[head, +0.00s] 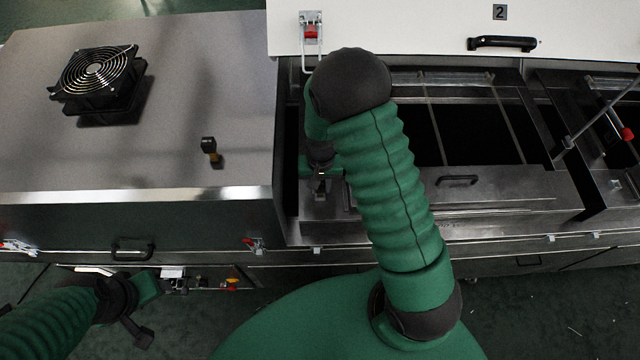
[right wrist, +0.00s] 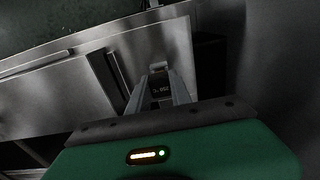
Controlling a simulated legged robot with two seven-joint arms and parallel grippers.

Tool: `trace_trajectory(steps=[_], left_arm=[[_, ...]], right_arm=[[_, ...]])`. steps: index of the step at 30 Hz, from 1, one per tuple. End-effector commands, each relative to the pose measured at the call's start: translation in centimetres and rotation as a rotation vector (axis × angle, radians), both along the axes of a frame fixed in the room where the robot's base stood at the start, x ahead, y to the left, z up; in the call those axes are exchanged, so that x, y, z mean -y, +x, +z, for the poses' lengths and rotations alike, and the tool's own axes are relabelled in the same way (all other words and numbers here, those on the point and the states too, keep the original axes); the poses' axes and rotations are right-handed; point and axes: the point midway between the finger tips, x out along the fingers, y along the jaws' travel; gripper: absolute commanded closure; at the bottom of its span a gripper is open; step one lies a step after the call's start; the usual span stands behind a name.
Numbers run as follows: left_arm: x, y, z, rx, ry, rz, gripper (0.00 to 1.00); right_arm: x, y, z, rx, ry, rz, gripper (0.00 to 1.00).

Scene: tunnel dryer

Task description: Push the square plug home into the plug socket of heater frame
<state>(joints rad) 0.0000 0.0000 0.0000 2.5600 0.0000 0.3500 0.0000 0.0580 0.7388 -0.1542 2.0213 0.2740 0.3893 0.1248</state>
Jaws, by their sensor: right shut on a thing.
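My right gripper (head: 320,188) reaches down into the left end of the open dryer bay, partly hidden by my own arm. In the right wrist view its two fingers (right wrist: 160,92) are shut on a small dark block with pale marks, which I take as the square plug (right wrist: 159,87). A pale metal piece shows just beyond the fingertips. The heater frame seems to be the metal unit with a dark handle (head: 500,190). I cannot make out the socket or tell how deep the plug sits. My left gripper (head: 174,280) is low at left; its jaws are unclear.
A grey housing (head: 190,120) with a black fan (head: 95,80) and a small dark knob (head: 209,146) stands left of the bay. A white raised lid (head: 400,35) marked 2 is behind. A rod with a red part (head: 627,134) is at right.

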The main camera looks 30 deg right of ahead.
Motion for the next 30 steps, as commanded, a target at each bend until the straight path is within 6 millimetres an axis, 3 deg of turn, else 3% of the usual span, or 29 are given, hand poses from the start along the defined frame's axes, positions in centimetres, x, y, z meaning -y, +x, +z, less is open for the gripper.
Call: trace_trajectory(steps=[30], left_arm=[[0.00, 0.00, -0.17, 0.000, 0.000, 0.000, 0.49]], right_arm=[[0.02, 0.02, -0.54, 0.000, 0.000, 0.000, 1.00]])
